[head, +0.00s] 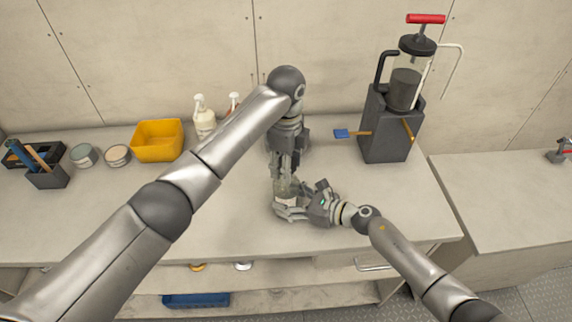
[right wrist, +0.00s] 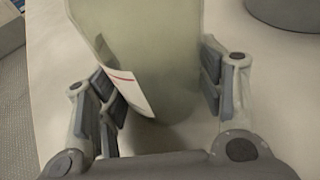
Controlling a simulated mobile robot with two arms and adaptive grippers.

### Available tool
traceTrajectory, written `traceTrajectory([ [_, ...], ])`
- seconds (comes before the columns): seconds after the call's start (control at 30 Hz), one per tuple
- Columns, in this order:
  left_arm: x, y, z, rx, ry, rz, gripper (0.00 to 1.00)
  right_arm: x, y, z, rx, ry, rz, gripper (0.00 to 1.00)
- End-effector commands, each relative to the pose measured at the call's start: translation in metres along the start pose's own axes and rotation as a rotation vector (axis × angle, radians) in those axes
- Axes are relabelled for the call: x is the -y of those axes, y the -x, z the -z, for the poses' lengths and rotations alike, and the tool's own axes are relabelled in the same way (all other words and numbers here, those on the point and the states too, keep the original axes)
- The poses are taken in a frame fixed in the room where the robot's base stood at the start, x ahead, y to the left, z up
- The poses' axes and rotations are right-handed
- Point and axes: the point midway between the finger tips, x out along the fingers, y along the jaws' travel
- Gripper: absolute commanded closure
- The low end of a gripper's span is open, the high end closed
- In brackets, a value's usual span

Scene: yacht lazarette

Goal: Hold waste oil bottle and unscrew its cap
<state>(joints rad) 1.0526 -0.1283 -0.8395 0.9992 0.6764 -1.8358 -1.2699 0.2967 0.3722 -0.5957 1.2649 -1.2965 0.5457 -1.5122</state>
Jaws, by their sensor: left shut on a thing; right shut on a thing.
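The waste oil bottle (head: 286,187) stands on the bench top, a translucent grey-green body with a white label. My right gripper (head: 290,207) is shut around its lower body from the right. In the right wrist view the bottle (right wrist: 160,60) lies between the two fingers of this gripper (right wrist: 158,78), and its label (right wrist: 128,88) has a red stripe. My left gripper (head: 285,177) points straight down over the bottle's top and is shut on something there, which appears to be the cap. The fingers hide the cap, so its state cannot be told.
A hand pump with a red handle (head: 426,19) sits on a dark box (head: 385,128) at the right. A yellow bin (head: 157,140), white bottles (head: 204,118) and cans stand at the back left. The front left bench is clear.

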Motion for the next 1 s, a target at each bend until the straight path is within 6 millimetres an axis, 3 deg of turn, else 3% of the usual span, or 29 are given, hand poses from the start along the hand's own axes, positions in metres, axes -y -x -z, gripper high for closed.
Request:
traceTrajectory([
  [0.53,0.001,0.037,0.0,0.0,0.0,0.002,0.9,0.0,0.0,0.0,0.0,0.0,0.0,0.8],
  [0.8,0.0,0.04,0.0,0.0,0.0,0.0,0.9,0.0,0.0,0.0,0.0,0.0,0.0,0.8],
  [0.83,0.0,0.04,0.0,0.0,0.0,0.0,0.9,0.0,0.0,0.0,0.0,0.0,0.0,0.35],
  [1.0,0.0,0.04,0.0,0.0,0.0,0.0,0.9,0.0,0.0,0.0,0.0,0.0,0.0,0.13],
])
